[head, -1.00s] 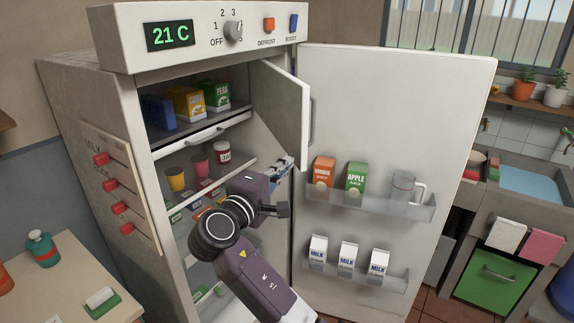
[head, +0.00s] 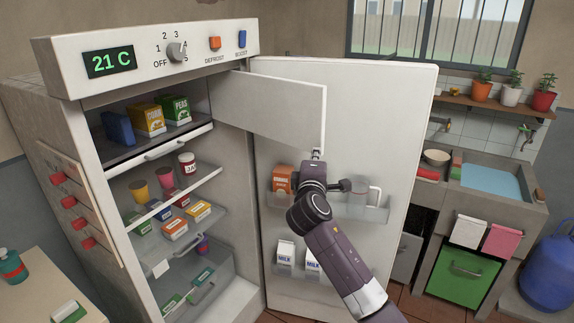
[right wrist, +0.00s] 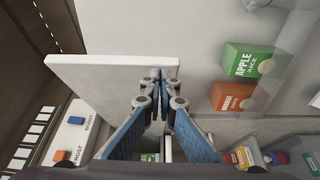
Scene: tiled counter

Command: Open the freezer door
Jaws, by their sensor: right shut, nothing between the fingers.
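The freezer door (head: 268,108) is the small white inner flap at the top of the fridge. It stands swung wide open, close in front of the big fridge door (head: 345,90). The freezer compartment is exposed, with a blue box (head: 118,128), a yellow corn box (head: 149,120) and a green peas box (head: 177,110). My right gripper (head: 317,153) is shut and empty at the freezer door's lower outer corner. In the right wrist view the closed fingertips (right wrist: 162,80) are at the edge of the white freezer door (right wrist: 90,72); contact is unclear. My left gripper is out of view.
The big fridge door is open, its racks holding an orange juice carton (head: 283,178), a jug (head: 362,193) and milk cartons (head: 286,252). Fridge shelves (head: 160,207) hold several items. A table (head: 60,290) stands at lower left, a sink (head: 490,182) at right.

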